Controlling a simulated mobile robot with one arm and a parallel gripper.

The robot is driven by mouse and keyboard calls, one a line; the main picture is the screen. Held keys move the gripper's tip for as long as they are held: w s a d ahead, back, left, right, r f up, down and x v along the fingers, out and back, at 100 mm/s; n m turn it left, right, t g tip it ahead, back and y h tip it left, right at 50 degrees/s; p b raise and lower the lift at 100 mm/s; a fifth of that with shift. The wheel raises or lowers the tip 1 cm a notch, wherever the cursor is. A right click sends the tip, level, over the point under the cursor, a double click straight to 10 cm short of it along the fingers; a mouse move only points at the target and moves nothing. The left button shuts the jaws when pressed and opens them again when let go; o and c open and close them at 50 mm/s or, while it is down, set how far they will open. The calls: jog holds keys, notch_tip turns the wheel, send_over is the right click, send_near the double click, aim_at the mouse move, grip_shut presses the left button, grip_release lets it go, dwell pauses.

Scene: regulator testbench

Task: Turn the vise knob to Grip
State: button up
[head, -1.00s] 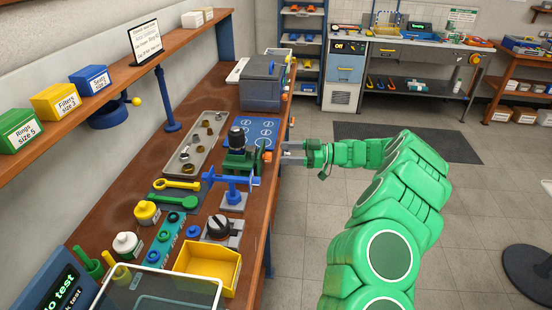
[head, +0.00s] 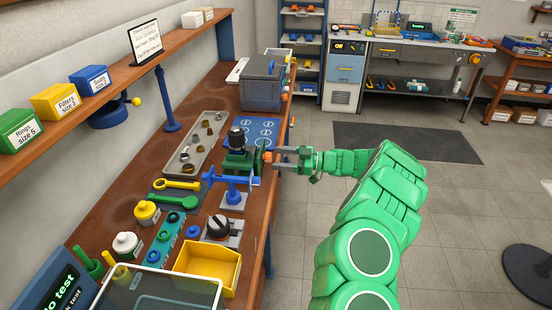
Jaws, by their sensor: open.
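The green vise (head: 238,161) stands near the right edge of the brown bench, with a dark cylindrical part (head: 236,138) upright in it. Its orange knob (head: 267,157) is on the vise's right side, facing the aisle. My gripper (head: 277,158) is open, level with the knob and just to its right, its fingers pointing left at it. The fingertips are very close to the knob; I cannot tell whether they are around it or touching it. The knob's marks are too small to read.
A blue stand (head: 232,181) is just in front of the vise. A black dial (head: 218,226) and a yellow bin (head: 225,270) are nearer. A grey box (head: 260,92) stands behind, past a blue mat (head: 268,127).

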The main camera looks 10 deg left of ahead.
jog(key=shift+a, duration=1.05)
jog(key=c, duration=1.1)
jog(key=shift+o, duration=0.2)
